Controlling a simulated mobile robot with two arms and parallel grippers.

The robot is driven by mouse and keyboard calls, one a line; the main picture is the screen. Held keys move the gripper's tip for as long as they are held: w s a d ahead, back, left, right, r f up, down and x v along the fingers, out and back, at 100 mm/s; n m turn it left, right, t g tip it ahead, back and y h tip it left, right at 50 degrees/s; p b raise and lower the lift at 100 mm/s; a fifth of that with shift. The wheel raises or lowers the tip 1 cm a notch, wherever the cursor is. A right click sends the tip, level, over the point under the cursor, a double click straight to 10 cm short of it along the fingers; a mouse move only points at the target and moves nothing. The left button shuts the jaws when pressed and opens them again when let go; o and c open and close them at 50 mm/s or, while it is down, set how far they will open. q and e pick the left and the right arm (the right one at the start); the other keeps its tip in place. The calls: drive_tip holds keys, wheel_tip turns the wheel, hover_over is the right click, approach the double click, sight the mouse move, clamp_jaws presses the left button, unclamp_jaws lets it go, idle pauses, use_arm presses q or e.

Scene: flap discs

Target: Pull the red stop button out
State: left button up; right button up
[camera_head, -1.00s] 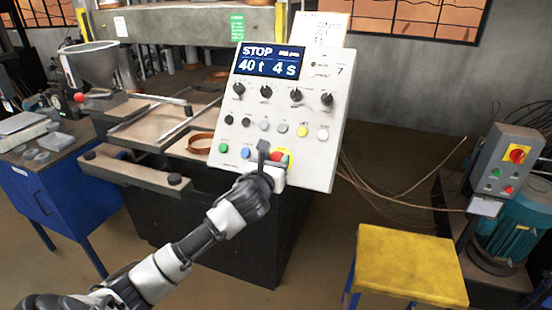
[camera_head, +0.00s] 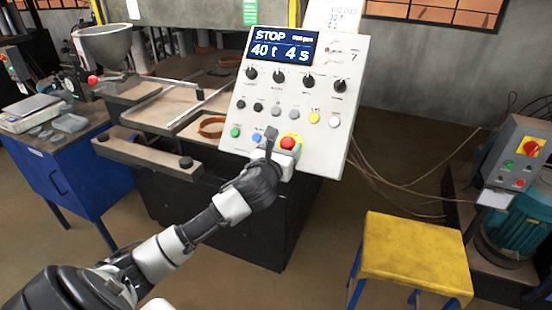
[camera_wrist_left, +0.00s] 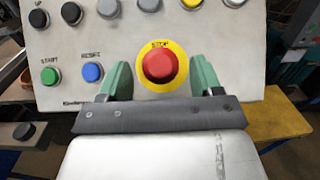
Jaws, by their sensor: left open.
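In the left wrist view the red button (camera_wrist_left: 160,64) lies centred ahead between my two green fingertips. My left gripper (camera_head: 277,143) is open just in front of the panel. In the left wrist view the open left gripper (camera_wrist_left: 160,80) has one finger on each side of the yellow plate, apart from the button. Whether the fingertips touch the panel I cannot tell. My right gripper is not in view.
A green button (camera_wrist_left: 50,76) and a blue button (camera_wrist_left: 92,72) are left of the stop button. Several knobs and buttons sit above. A yellow stool (camera_head: 415,255) stands at right, and a small grey box with a red switch (camera_head: 520,150) stands further right.

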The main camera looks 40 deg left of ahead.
use_arm(q)
drive_tip(key=b+v, duration=0.2)
drive_tip(key=v, duration=0.8)
drive_tip(key=shift+a+r, duration=0.1)
